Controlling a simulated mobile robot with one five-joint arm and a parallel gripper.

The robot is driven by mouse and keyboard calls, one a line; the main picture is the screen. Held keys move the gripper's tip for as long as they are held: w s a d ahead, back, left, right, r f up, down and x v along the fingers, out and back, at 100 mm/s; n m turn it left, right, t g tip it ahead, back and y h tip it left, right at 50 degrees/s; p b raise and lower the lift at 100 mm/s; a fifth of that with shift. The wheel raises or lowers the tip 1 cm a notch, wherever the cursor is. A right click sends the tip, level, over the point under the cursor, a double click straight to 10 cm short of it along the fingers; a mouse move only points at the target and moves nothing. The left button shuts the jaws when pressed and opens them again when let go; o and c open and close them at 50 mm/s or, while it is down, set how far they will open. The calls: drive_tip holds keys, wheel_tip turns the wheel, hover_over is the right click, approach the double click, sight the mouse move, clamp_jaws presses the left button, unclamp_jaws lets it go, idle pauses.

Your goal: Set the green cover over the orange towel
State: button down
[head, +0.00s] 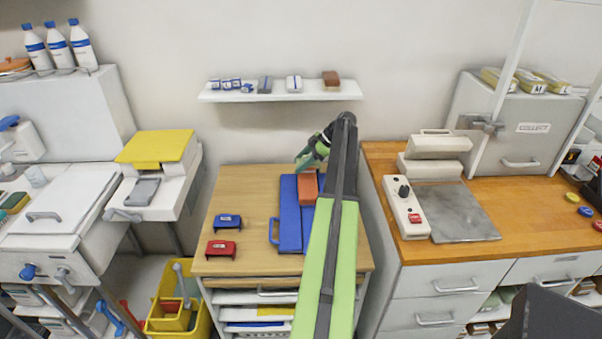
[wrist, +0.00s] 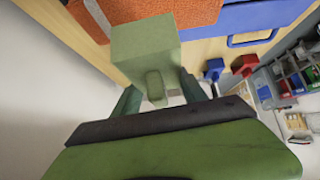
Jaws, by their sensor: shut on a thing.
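My gripper (head: 312,152) is at the far edge of the wooden cabinet top, just behind the orange towel. In the wrist view my gripper (wrist: 160,95) is shut on the green cover (wrist: 150,42), a pale green block with a knob between the fingers. In the head view the cover is small and mostly hidden by the gripper. The orange towel (head: 307,187) lies on a blue folder-like board (head: 289,215) with a handle. The towel (wrist: 165,10) also shows in the wrist view, beyond the cover. Whether they touch, I cannot tell.
A blue cover-like piece (head: 228,221) and a red one (head: 220,248) stand on the wooden top (head: 240,185), left of the board. A wall shelf (head: 280,96) with small items is above. A higher worktop (head: 520,215) is at right. My arm hides the right side of the top.

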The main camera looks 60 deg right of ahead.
drive_tip(key=b, duration=0.5)
hover_over(301, 183)
drive_tip(key=shift+w+d+f, duration=0.1)
drive_tip(key=shift+f, duration=1.1)
drive_tip(key=shift+w+d+f, duration=0.1)
drive_tip(key=shift+f, duration=1.05)
drive_tip(key=shift+f+b, duration=0.35)
drive_tip(key=shift+f, duration=0.2)
drive_tip(key=shift+f+b, duration=0.7)
drive_tip(key=shift+a+f, duration=0.1)
drive_tip(key=shift+f, duration=0.05)
drive_tip(key=shift+s+f+b, duration=0.15)
drive_tip(key=shift+f+b, duration=0.2)
drive_tip(key=shift+b, duration=0.25)
